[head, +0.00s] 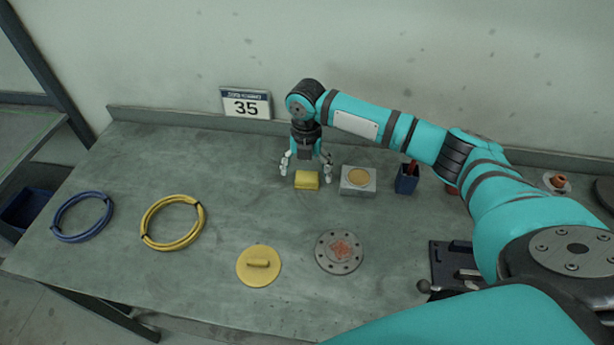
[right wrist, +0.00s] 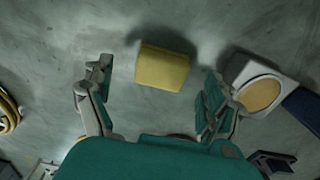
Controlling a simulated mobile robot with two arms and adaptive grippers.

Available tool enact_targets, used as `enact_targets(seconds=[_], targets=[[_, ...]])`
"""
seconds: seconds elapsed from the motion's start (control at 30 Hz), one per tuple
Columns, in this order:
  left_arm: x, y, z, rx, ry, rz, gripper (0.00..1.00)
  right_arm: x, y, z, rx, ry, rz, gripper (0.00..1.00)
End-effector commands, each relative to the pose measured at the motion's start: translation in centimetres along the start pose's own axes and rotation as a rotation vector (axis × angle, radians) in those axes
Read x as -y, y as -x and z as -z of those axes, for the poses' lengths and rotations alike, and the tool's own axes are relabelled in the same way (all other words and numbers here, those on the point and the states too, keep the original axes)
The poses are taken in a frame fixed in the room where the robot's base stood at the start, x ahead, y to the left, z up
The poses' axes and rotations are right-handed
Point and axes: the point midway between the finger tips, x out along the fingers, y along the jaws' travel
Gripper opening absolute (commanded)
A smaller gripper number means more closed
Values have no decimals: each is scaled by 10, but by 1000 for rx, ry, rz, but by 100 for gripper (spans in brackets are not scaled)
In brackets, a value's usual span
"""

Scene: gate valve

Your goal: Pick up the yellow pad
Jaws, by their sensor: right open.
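The yellow pad (head: 307,180) is a small block lying on the grey workbench near its back, left of a grey box with a round tan top. My right gripper (head: 306,174) is open, pointing down, with its fingers to the left and right of the pad in the head view. In the right wrist view the pad (right wrist: 162,67) lies beyond the open gripper (right wrist: 152,88), roughly centred between the fingertips, and no finger is seen touching it. My left gripper is not in view.
The grey box (head: 358,187) stands close to the right finger. A dark blue cup (head: 406,180) is further right. A yellow disc with a handle (head: 259,274) and a bolted flange (head: 339,265) lie in front. A yellow coil (head: 148,233) and blue coil (head: 56,228) lie left.

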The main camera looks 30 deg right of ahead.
Motion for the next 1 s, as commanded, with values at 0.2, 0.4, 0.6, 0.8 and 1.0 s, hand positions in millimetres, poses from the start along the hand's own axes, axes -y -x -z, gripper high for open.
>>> enact_targets(seconds=[0.2, 0.4, 0.6, 0.8, 1.0], targets=[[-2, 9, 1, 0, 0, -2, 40, 2, -24, 1, 1, -1, 0, 88], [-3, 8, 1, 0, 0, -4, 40, 2, -27, 1, 2, 0, 0, 88], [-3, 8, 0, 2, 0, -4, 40, 2, -27, 1, 2, 0, 0, 69], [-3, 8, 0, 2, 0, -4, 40, 2, -27, 1, 2, 0, 0, 43], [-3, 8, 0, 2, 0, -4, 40, 2, -26, 1, 2, 0, 0, 32]])
